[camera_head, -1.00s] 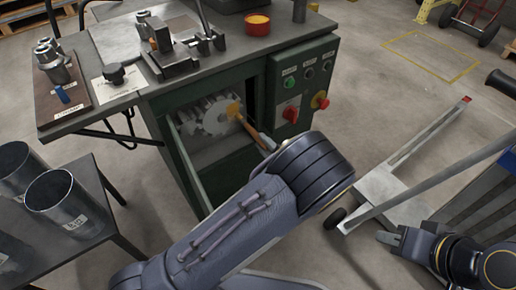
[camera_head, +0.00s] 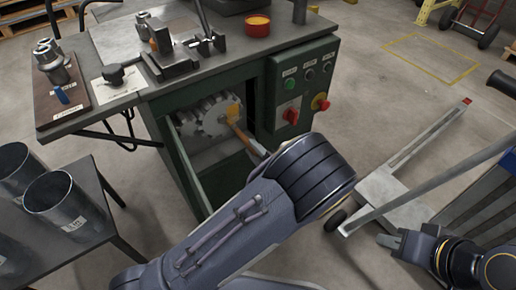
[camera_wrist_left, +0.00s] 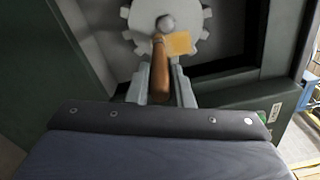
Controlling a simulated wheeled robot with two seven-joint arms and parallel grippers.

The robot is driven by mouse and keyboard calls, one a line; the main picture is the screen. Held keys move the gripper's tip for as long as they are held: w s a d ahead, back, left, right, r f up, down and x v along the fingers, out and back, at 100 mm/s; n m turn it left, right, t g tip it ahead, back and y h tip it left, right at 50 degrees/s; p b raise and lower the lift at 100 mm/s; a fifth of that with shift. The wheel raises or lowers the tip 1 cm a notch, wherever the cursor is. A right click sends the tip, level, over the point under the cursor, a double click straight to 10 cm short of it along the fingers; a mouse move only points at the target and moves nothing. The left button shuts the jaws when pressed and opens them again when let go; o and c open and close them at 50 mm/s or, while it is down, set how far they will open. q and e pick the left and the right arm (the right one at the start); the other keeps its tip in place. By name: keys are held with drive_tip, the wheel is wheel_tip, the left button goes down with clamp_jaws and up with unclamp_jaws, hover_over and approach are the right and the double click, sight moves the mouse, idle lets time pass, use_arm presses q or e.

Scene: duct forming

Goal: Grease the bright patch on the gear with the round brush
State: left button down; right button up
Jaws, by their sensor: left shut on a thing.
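The pale toothed gear (camera_head: 211,119) sits in the open bay of the green machine; it also shows in the left wrist view (camera_wrist_left: 137,18). Its bright yellow-orange patch (camera_wrist_left: 179,43) is on the face, right of the middle. My left gripper (camera_wrist_left: 162,86) is shut on the brown handle of the round brush (camera_wrist_left: 159,72). The brush points at the gear, its round grey end just left of the patch in the wrist view; I cannot tell whether it touches. In the head view my arm mostly hides the left gripper. My right gripper (camera_head: 391,241) is over the floor at right, its opening unclear.
The machine's bench top (camera_head: 120,45) holds a vise-like fixture (camera_head: 170,60) and a red pot with yellow content (camera_head: 257,25). Buttons and a red switch (camera_head: 292,112) are right of the bay. Metal cylinders (camera_head: 65,205) stand at left. A flat cart (camera_head: 390,190) is at right.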

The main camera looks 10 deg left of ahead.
use_arm(q)
drive_tip(key=v, duration=0.6)
idle(0.4)
drive_tip(key=shift+d, duration=0.1)
drive_tip(key=v, duration=0.2)
drive_tip(key=shift+s+d+r+b, duration=0.1)
drive_tip(key=shift+s+d+b, duration=0.15)
drive_tip(key=shift+s+b, duration=0.1)
drive_tip(key=shift+w, duration=0.1)
idle(0.7)
